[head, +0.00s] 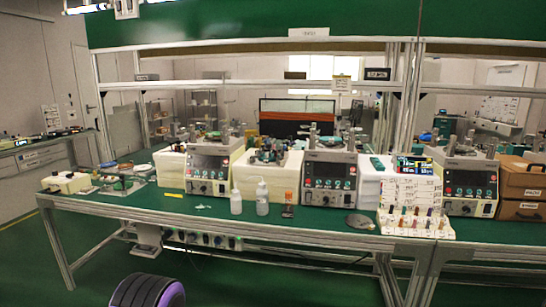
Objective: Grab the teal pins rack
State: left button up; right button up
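A white stepped rack (415,222) stands at the front edge of the green bench, right of centre. Several small upright pins in mixed dark, reddish and purple tones stand in it; I cannot make out a clearly teal one. A white panel with small markings (408,190) rises directly behind it. Small teal pieces (377,163) show on a white block left of the panel, too small to identify. Neither of my grippers is in view, and nothing in view is held.
Lapping machines (330,183) line the green bench (290,216). Brown drawers (521,189) stand at the right.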

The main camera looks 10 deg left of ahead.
aim_at(378, 166)
jog(key=i, duration=1.25)
jog(key=u, duration=0.5)
